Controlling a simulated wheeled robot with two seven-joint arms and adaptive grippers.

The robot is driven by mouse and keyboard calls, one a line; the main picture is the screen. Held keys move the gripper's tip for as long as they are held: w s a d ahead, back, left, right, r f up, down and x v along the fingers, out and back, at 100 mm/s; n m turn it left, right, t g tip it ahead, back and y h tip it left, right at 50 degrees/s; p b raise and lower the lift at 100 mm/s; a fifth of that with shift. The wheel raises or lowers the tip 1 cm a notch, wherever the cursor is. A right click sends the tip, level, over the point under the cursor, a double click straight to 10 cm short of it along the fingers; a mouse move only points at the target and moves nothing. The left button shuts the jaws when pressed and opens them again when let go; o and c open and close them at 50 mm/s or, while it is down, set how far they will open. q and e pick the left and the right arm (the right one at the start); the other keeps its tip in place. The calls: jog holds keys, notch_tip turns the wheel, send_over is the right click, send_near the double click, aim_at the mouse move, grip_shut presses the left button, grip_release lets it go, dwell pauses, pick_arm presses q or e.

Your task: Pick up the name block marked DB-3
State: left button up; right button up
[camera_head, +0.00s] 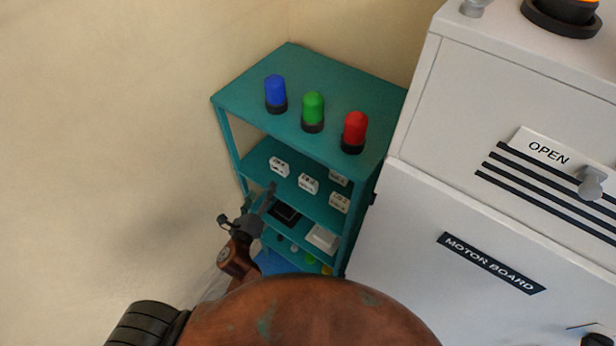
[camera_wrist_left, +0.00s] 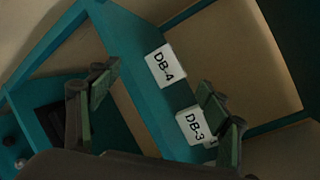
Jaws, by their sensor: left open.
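The name block marked DB-3 (camera_wrist_left: 194,126) is a small white block with black letters on a teal shelf, seen in the left wrist view. It lies just beyond and between my left gripper's fingers, nearer the right finger, which hides part of its right side. My left gripper (camera_wrist_left: 155,95) is open and empty. In the head view my left gripper (camera_head: 258,205) is in front of the shelf rack, beside the level with several white blocks; the lettering there is too small to read surely. My right gripper is in neither view.
A block marked DB-4 (camera_wrist_left: 166,65) stands near DB-3. The teal rack (camera_head: 240,95) carries blue (camera_head: 275,92), green (camera_head: 313,110) and red (camera_head: 354,130) lamps on top. A white cabinet (camera_head: 400,230) stands close to the right. A lower shelf holds a white box (camera_head: 322,238).

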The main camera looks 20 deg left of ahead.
pick_arm(q)
jog(key=w+d+r+m+h, duration=0.1)
jog(key=d+r+m+h, duration=0.15)
jog(key=d+m, duration=0.4)
jog(key=m+h, duration=0.4)
jog(key=m, duration=0.2)
send_near(306, 183)
jog(key=x, duration=0.3)
jog(key=shift+w+d, duration=0.2)
jog(key=shift+d, duration=0.05)
jog(key=shift+m+h, duration=0.25)
jog(key=p+x, duration=0.1)
jog(key=x, duration=0.2)
jog(key=p+x, duration=0.1)
jog(key=x, duration=0.3)
jog(key=shift+a+f, duration=0.1)
jog(key=shift+a, duration=0.15)
jog(key=shift+w+d+f, duration=0.1)
jog(key=shift+w+d, duration=0.05)
jog(key=shift+w, duration=0.3)
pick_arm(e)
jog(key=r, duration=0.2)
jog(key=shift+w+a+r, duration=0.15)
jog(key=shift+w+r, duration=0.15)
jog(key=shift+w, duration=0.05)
pick_arm(q)
jog(key=shift+c, duration=0.6)
jog(key=c, duration=1.2)
